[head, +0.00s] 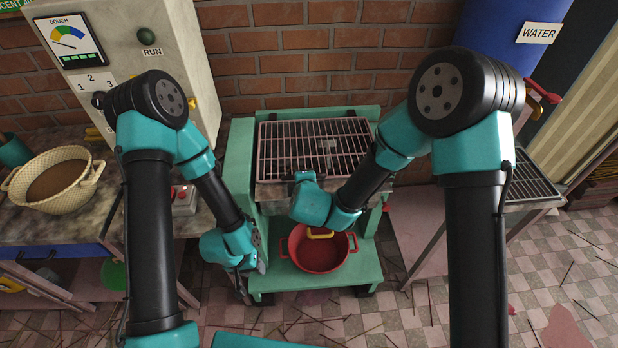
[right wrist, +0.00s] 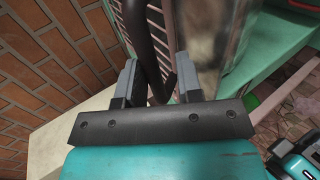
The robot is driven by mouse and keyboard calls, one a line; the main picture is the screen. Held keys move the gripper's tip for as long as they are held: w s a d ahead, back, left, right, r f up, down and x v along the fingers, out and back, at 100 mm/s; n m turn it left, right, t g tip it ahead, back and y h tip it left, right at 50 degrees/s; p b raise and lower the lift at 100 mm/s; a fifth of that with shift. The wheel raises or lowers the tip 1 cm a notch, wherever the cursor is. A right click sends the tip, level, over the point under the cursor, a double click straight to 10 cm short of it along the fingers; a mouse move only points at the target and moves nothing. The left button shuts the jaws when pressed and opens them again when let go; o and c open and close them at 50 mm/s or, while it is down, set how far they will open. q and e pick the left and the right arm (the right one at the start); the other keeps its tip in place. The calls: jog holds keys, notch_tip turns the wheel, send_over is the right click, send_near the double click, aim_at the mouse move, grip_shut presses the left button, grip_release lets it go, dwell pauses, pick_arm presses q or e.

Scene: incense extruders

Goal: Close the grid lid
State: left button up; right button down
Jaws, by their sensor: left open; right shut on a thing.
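My left gripper (head: 252,278) is open and empty, low in front of the stand.
A control box (head: 150,50) and a worktop with a woven basket (head: 55,178) are at left. A side table with a grate (head: 532,178) is at right. Sticks litter the floor.

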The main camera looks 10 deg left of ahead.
jog(key=shift+s+d+f, duration=0.15)
jog(key=shift+s+f, duration=0.3)
jog(key=shift+f, duration=0.35)
jog(key=c, duration=1.1)
grip_release()
jog(key=shift+r, duration=0.2)
